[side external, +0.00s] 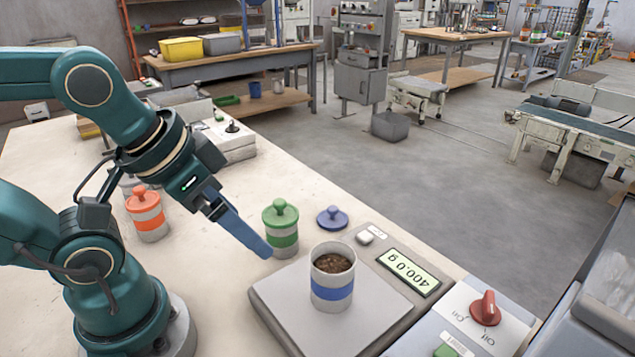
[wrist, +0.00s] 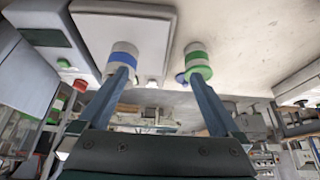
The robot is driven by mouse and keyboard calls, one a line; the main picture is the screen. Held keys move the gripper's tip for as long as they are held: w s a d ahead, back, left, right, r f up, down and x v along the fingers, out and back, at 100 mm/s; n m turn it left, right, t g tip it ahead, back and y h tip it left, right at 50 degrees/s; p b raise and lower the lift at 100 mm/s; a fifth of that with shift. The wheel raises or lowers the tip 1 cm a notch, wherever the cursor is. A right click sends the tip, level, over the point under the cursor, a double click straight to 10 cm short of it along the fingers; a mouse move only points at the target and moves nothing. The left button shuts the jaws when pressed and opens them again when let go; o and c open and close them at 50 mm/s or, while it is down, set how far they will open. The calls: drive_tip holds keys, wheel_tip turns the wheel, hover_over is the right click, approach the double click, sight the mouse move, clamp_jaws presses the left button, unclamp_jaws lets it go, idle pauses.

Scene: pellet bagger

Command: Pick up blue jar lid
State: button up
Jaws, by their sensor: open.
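The blue jar lid (side external: 332,217) lies flat on the table, knob up, between the green-lidded jar (side external: 281,228) and the scale's control panel. In the wrist view the blue lid (wrist: 181,78) shows in part beside the green-banded jar (wrist: 196,60). The blue-banded jar (side external: 332,291) stands lidless on the scale plate (side external: 283,305), filled with brown pellets. My gripper (side external: 264,248) is above the table, left of the lid and in front of the green jar. In the wrist view my gripper (wrist: 160,76) is open and empty, its fingers apart.
An orange-lidded jar (side external: 147,217) stands at the left near my arm. The scale display (side external: 408,270) reads 400.0 g, upside down in the picture. A red knob (side external: 485,308) sits on a panel at lower right. The green jar stands close to the lid; bare table lies behind it.

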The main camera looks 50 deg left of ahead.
drive_tip(key=w+a+r+n+t, duration=0.1)
drive_tip(key=w+r, duration=0.4)
drive_tip(key=w, duration=0.2)
drive_tip(key=n+g+y, duration=0.1)
drive_tip(key=n+g, duration=0.2)
drive_tip(key=g, duration=0.1)
hover_over(332, 209)
drive_tip(key=s, duration=0.1)
drive_tip(key=f, duration=1.4)
drive_tip(key=shift+d+f, duration=0.3)
drive_tip(key=shift+f, duration=0.05)
drive_tip(key=shift+a+f+n, duration=0.15)
drive_tip(key=shift+f+n, duration=0.15)
drive_tip(key=shift+f, duration=0.45)
drive_tip(key=shift+x, duration=1.95)
